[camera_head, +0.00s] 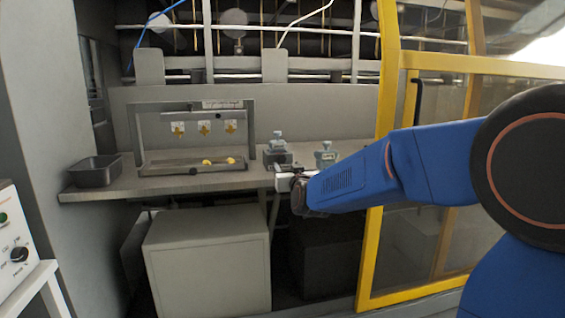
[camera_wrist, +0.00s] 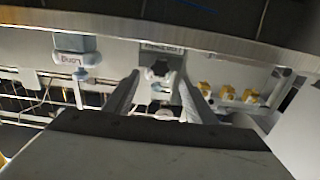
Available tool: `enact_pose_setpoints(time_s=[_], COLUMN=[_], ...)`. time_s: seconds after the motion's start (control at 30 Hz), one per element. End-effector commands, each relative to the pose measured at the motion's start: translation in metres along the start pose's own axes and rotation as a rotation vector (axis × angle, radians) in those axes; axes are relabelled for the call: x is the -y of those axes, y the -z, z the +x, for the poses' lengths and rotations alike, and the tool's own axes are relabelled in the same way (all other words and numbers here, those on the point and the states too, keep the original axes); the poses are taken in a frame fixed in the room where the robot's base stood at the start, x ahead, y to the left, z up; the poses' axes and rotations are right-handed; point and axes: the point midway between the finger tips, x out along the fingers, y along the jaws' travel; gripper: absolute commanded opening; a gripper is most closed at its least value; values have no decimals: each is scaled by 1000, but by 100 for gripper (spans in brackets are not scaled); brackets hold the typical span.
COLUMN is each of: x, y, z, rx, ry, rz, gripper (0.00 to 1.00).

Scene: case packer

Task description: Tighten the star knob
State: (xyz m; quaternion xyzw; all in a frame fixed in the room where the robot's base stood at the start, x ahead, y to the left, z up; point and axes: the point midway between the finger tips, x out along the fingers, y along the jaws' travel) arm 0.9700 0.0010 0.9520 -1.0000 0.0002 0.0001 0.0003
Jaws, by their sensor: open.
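The dark star knob (camera_wrist: 160,70) shows in the wrist view on a pale block with a printed label, whose text I cannot read. My gripper (camera_wrist: 159,82) is open, and its two fingers appear on either side of the knob in the picture. I cannot tell how far the fingertips are from the knob, and no contact shows. In the head view my gripper (camera_head: 282,180) is at the shelf's front edge, just below a grey-green fixture (camera_head: 278,152). The knob cannot be made out in the head view.
A second fixture (camera_head: 326,156) stands to the right, near the yellow door frame (camera_head: 370,258). A rack (camera_head: 140,132) with yellow cross-shaped pieces stands left on the shelf (camera_head: 110,188), beside a dark bin (camera_head: 95,178). A pale cabinet (camera_head: 208,262) is below.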

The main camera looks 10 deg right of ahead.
Motion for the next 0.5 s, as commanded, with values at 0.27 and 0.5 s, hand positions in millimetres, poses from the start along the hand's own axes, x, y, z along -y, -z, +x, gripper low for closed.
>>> enact_pose_setpoints(time_s=[0.27,0.5], x=[0,0], y=[0,0], z=[46,73], rx=[0,0], ry=[0,0], rz=[-1,0], gripper=[51,51])
